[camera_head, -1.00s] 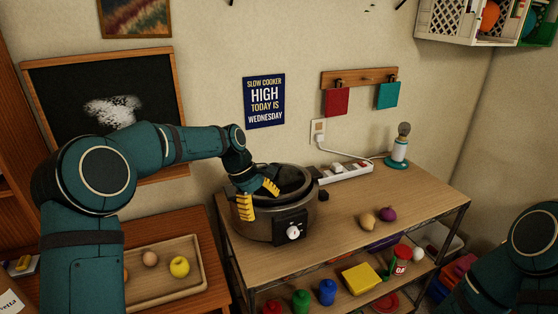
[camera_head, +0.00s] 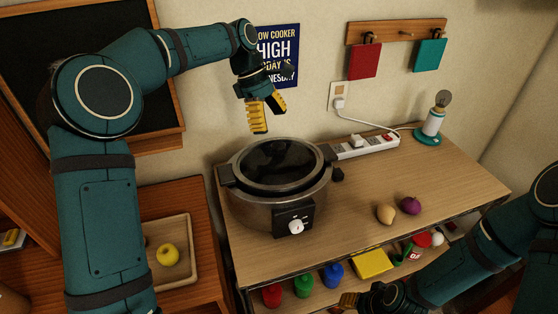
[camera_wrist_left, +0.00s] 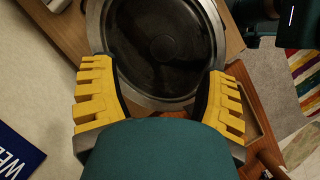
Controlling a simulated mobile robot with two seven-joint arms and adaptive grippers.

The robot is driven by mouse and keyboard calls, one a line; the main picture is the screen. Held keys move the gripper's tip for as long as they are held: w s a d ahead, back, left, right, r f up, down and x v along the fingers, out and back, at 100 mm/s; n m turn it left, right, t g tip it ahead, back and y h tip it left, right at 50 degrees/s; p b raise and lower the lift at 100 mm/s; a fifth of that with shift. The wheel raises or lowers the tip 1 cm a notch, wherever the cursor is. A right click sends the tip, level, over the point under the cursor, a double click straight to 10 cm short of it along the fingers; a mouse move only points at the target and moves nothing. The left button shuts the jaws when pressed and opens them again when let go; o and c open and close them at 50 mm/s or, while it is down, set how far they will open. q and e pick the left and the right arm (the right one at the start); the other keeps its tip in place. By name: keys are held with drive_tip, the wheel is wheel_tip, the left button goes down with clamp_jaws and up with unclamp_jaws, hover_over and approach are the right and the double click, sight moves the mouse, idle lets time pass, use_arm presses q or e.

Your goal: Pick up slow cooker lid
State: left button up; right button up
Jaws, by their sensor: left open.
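The slow cooker (camera_head: 258,207) is a round grey-brown pot with a front dial, standing on the left of the wooden worktop. Its dark, glassy round lid (camera_head: 278,163) appears to sit on top inside a metal rim; a small round shape shows at the middle of the lid (camera_wrist_left: 163,47) in the left wrist view. My left gripper (camera_head: 268,116) is open and empty above the cooker, apart from the lid. In the left wrist view its yellow fingers (camera_wrist_left: 160,78) spread on either side of the lid. My right gripper (camera_head: 350,300) is partly visible low by the shelf; its jaws are unclear.
A power strip (camera_head: 368,147) and a lamp (camera_head: 432,125) stand behind on the worktop. A potato-like item (camera_head: 385,213) and a purple onion (camera_head: 409,204) lie right of the cooker, with clear wood around. A tray (camera_head: 188,224) sits on the left table.

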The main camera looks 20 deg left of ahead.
sight(278, 144)
use_arm(q)
drive_tip(key=x, duration=0.2)
drive_tip(key=b+x, duration=0.1)
drive_tip(key=x, duration=0.4)
drive_tip(key=shift+s+a+f, duration=0.1)
drive_tip(key=shift+s+f, duration=0.15)
drive_tip(key=shift+s, duration=0.05)
clamp_jaws()
